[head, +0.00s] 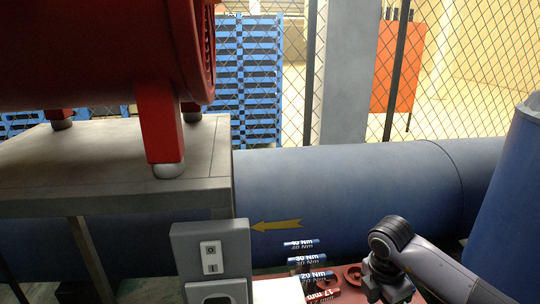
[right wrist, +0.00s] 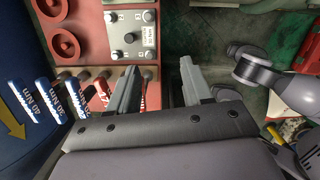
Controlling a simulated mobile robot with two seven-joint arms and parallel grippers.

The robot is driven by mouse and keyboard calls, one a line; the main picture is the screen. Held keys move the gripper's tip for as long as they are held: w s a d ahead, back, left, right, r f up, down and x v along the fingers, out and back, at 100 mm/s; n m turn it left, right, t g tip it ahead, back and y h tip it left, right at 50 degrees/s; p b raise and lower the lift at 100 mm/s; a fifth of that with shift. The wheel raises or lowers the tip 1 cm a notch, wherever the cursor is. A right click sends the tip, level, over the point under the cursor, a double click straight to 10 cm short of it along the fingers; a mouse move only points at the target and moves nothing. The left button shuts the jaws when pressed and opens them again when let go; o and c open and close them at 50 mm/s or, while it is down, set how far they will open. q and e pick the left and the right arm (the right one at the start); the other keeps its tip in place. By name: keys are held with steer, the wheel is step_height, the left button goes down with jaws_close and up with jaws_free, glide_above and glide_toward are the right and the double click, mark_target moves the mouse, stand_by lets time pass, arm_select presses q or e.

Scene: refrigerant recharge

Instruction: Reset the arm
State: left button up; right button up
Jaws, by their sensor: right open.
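My right gripper (right wrist: 160,70) is open and empty in the right wrist view. Its two grey fingers stand apart, above a dark floor and beside a red tool panel (right wrist: 92,30). A red-handled tool (right wrist: 101,92) stands left of the fingers. A grey arm link of mine with a dark joint (head: 391,233) shows at the lower right of the head view, over the red panel's edge; its gripper cannot be made out there. Another grey arm part of mine (right wrist: 262,72) shows at the right of the wrist view. My left gripper does not show.
Blue torque tools marked 40, 30 and 20 Nm (head: 313,276) stand in a row beside the panel. A grey switch box (head: 212,248) is at lower left by a table (head: 110,150) bearing a red machine (head: 110,50). A large blue pipe (head: 340,185) runs behind.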

steer(key=s+d+r+m+g+h, duration=0.1)
steer(key=s+d+m+h, duration=0.1)
steer(key=d, duration=1.1)
steer(key=s+d+r+m+h, duration=0.1)
steer(key=s+d+r+m, duration=0.1)
steer(key=d, duration=1)
steer(key=s+a+f+n+t+y, duration=0.1)
steer(key=a+f+n+y, duration=0.25)
steer(key=a, duration=0.35)
steer(key=s+a+f+n+y, duration=0.2)
steer(key=a+f+y, duration=0.3)
steer(key=a, duration=0.2)
steer(key=s+a+r+m+t+y, duration=0.2)
steer(key=a+r+m+t+y, duration=0.15)
steer(key=a+t+y, duration=0.6)
steer(key=s+d+f+m+g+h, duration=0.1)
steer(key=s+d+f+m+h, duration=0.85)
steer(key=h, duration=0.25)
steer(key=a+m+t+y, duration=0.1)
steer(key=a+m, duration=0.7)
steer(key=a, duration=0.7)
step_height(320, 180, up, 8)
steer(key=s+d+p, duration=0.1)
steer(key=p, duration=1)
steer(key=shift+s, duration=0.25)
